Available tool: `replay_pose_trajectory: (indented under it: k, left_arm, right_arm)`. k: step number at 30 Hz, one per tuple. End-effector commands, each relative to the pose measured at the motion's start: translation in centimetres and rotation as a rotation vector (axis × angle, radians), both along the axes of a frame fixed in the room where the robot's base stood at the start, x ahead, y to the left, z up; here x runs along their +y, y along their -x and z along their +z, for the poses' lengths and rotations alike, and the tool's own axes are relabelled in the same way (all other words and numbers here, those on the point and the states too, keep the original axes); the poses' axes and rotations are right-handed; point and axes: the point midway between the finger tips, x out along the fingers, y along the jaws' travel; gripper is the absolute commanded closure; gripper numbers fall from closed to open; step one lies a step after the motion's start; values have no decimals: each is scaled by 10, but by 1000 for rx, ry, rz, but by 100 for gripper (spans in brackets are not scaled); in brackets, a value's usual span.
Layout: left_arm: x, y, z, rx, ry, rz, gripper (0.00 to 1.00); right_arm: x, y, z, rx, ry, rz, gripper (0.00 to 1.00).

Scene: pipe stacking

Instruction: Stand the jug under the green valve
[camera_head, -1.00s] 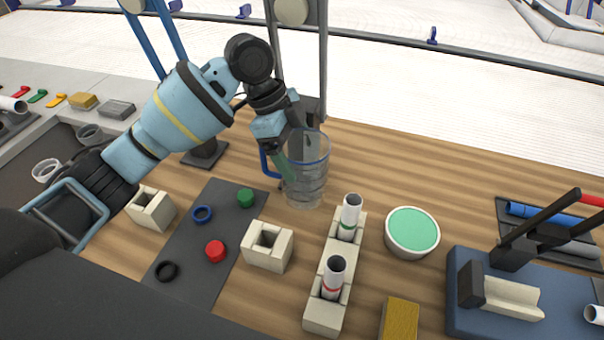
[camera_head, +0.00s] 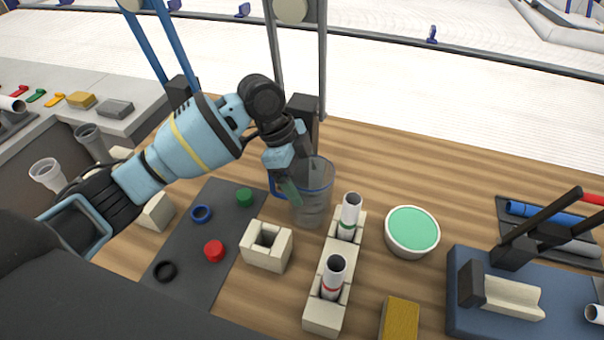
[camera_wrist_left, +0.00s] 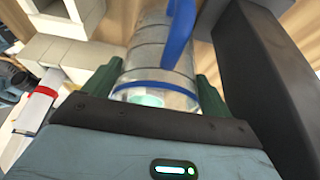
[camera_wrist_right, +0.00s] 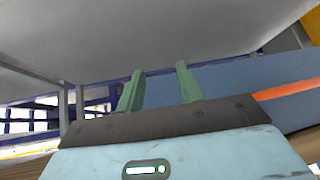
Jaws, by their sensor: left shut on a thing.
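The clear jug (camera_head: 318,200) with a blue handle is near the middle of the table in the head view, close behind the pale block rack. My left gripper (camera_head: 290,185) is shut on the jug from its handle side. In the left wrist view the jug (camera_wrist_left: 160,70) sits between the two green fingers, with the blue handle and a blue band showing. I cannot tell whether its base touches the table. No green valve can be made out. My right gripper (camera_wrist_right: 160,85) is open and empty in the right wrist view; it is not in the head view.
The pale rack (camera_head: 325,310) holds two upright pipes just in front of the jug. A grey mat (camera_head: 200,240) with coloured rings lies to the left. A green-topped tub (camera_head: 412,230) stands to the right. Grey posts (camera_head: 322,60) rise behind. Bare wood lies right of the jug.

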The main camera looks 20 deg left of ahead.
Motion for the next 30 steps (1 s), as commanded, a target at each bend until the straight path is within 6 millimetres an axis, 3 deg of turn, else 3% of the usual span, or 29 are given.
replay_pose_trajectory:
  k: [7,8,11,22,30]
  left_arm:
    - [0,0,-1,-1,0,0,53]
    - [0,0,-2,-1,0,0,14]
    - [0,0,-1,-1,0,0,1]
    - [3,-1,7,-3,-1,1,0]
    - [21,-1,53,-6,0,0,0]
  right_arm:
    - [1,0,1,-1,-2,-2,64]
    - [1,0,0,-1,-2,-2,64]
    - [1,0,0,0,-2,-2,64]
    - [1,1,-1,3,-1,-1,64]
    - [0,-2,3,-5,0,0,64]
